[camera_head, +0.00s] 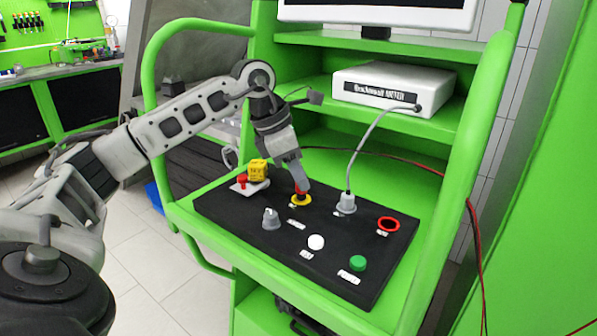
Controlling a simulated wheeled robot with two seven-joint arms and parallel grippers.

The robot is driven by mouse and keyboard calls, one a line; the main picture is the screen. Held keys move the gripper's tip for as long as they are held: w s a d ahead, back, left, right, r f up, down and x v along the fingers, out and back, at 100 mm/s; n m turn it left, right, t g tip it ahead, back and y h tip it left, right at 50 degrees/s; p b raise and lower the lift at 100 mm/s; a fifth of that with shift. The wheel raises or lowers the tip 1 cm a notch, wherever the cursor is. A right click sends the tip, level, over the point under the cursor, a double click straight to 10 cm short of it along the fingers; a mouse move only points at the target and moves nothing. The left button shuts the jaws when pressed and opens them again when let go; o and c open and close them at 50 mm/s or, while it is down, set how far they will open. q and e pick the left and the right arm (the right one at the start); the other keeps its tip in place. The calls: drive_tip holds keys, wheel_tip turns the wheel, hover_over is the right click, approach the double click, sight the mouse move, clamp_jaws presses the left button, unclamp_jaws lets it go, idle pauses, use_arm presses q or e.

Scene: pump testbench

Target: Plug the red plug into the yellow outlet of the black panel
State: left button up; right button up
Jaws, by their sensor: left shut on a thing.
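The black panel (255,225) lies on the sloping green shelf of the testbench. My left gripper (299,182) comes down from above, shut on the red plug (300,190), most of which the fingers hide. The plug is at the yellow outlet (302,200), a yellow ring on the panel's far half. The plug's lower end overlaps the ring's opening in this view. I cannot tell how deep it sits in it. My right gripper is not in view.
A grey plug (346,204) with a grey cable stands right of the yellow outlet, and a red-ringed outlet (389,225) lies beyond it. A grey knob (271,219), white button (316,242) and green button (357,263) sit nearer. Green rails flank the panel.

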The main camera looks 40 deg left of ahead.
use_arm(q)
drive_tip(key=shift+f+b, duration=0.7)
drive_tip(key=shift+f, duration=0.25)
drive_tip(key=o, duration=1.3)
